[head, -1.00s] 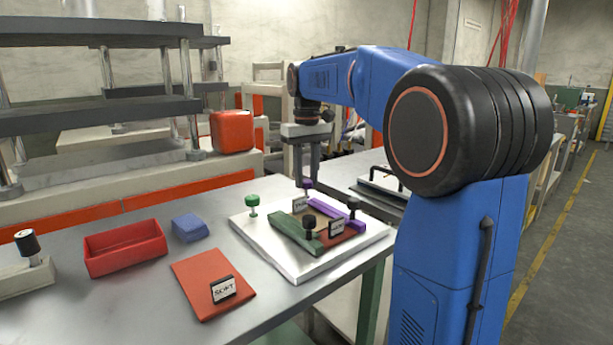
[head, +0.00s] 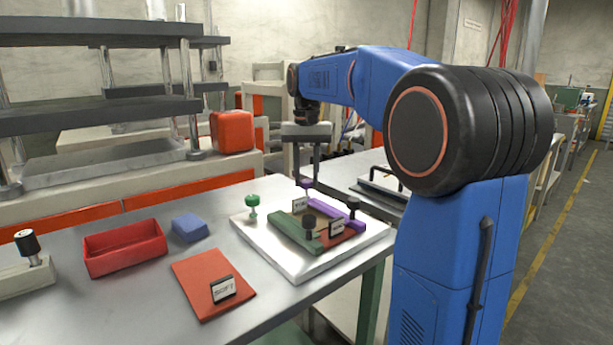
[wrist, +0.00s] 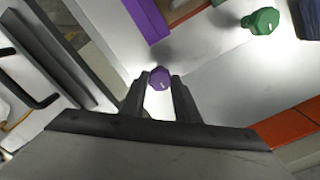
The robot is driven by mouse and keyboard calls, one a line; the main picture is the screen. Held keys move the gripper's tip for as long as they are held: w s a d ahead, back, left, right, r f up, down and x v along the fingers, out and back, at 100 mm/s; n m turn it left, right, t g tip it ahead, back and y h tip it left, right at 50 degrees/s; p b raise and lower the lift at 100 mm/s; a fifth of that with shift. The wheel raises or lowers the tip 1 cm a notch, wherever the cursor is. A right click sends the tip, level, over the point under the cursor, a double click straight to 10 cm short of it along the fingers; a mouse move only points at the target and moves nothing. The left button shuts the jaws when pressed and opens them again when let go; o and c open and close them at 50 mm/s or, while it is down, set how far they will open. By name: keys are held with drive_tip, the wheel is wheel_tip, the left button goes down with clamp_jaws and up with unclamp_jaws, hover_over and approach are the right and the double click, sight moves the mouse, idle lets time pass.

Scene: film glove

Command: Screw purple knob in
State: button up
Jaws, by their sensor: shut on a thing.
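The purple knob (head: 307,184) stands at the far edge of the white fixture plate (head: 262,244). My gripper (head: 306,178) points down over it, with its fingers at the knob's sides. In the wrist view the purple knob (wrist: 159,78) shows between the fingertips of my gripper (wrist: 162,82), which is shut on it. The knob's underside and any thread are hidden. A purple bar (head: 330,213) lies on the plate beside the knob; it also shows in the wrist view (wrist: 146,18).
Small labels stand on the plate. A red bin (head: 124,252), blue block (head: 189,228) and red pad with a sign (head: 205,278) lie to the left.

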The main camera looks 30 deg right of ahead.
sight(306, 180)
idle(0.3)
drive_tip(key=o, duration=1.1)
drive_tip(key=shift+c, duration=0.2)
drive_tip(key=shift+r, duration=0.1)
wheel_tip(306, 180, up, 17)
drive_tip(key=shift+r, duration=0.15)
